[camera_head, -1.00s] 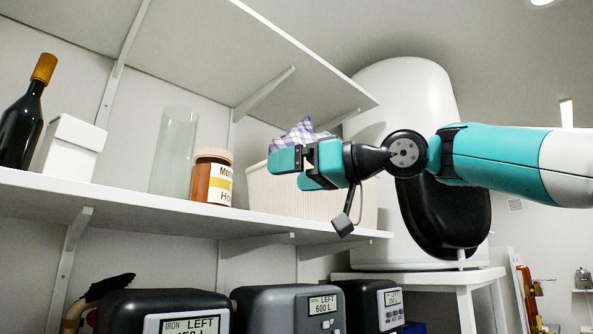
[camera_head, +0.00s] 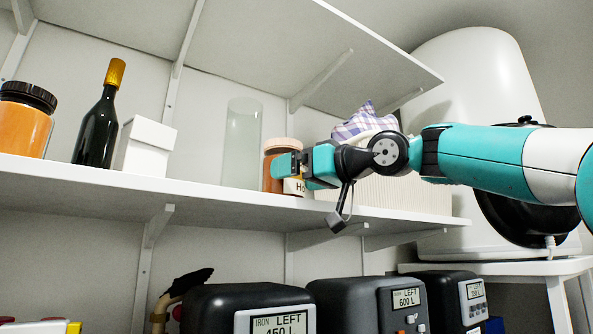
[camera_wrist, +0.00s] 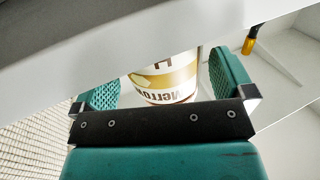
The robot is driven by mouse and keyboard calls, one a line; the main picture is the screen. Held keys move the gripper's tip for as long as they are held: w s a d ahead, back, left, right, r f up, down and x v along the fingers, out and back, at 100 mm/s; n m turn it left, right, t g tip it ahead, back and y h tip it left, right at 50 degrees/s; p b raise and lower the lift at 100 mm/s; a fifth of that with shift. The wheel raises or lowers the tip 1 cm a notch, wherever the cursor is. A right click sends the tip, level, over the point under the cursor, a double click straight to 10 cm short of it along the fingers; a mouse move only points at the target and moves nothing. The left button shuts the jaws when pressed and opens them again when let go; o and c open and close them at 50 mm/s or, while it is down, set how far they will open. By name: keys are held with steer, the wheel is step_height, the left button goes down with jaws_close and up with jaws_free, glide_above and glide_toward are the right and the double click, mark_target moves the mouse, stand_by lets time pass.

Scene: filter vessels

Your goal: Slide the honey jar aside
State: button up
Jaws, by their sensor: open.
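The honey jar (camera_head: 270,172) stands on the white shelf, an amber jar with a pale lid and a cream label reading "Ho…". My gripper (camera_head: 288,170) is at its right front and hides part of it. In the wrist view the jar (camera_wrist: 163,78) shows its label upside down between the two teal fingers of my gripper (camera_wrist: 163,85). The fingers are open, one on each side, with a gap seen at least on the left. Whether either finger touches the jar cannot be told.
A clear glass cylinder (camera_head: 242,145) stands just left of the jar. Farther left are a white box (camera_head: 145,148), a dark bottle (camera_head: 97,130) and an orange jar (camera_head: 22,125). A cream basket (camera_head: 415,192) with checked cloth (camera_head: 365,122) stands right. The shelf (camera_head: 200,192) has a front edge.

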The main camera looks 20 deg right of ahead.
steer(key=shift+x, duration=0.9)
steer(key=shift+w, duration=0.1)
